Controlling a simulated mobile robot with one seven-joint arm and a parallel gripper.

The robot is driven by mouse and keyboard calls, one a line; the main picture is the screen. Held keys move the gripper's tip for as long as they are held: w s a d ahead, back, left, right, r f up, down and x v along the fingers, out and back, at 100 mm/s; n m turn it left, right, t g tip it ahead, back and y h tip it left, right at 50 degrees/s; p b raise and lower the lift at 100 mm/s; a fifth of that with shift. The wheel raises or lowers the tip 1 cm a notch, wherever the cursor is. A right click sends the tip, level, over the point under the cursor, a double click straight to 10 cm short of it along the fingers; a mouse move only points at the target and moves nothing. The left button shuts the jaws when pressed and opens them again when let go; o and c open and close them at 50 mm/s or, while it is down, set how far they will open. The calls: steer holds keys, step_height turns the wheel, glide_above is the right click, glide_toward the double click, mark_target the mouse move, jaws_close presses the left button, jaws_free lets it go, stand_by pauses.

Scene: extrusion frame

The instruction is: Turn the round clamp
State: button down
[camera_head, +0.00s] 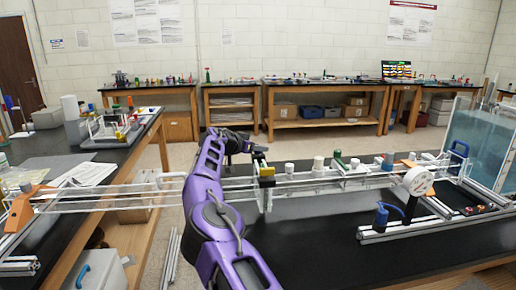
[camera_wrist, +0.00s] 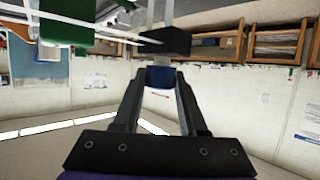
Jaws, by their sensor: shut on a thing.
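My gripper (camera_wrist: 160,84) is at the end of my purple arm. In the wrist view its two fingers are shut on a small dark blue piece, which looks like the round clamp (camera_wrist: 159,77). A black block (camera_wrist: 166,42) on a clear upright rod sits directly beyond it. In the head view my gripper (camera_head: 250,150) is small and dark beside the frame's upright, and the clamp cannot be told apart there. A yellow and black block (camera_head: 267,172) is on the same upright, just right of my arm.
The extrusion frame and clear rails run across the black bench (camera_head: 310,235). A white round disc (camera_head: 418,181) and a blue-handled part (camera_head: 381,217) stand at the right, near a water tank (camera_head: 480,140). A green block (camera_wrist: 70,27) is close by in the wrist view.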

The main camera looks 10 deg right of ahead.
steer(key=shift+c, duration=2.3)
jaws_free()
steer(key=b+v, duration=0.2)
steer(key=v, duration=1.5)
steer(key=shift+s+a, duration=0.2)
steer(key=shift+r, duration=0.1)
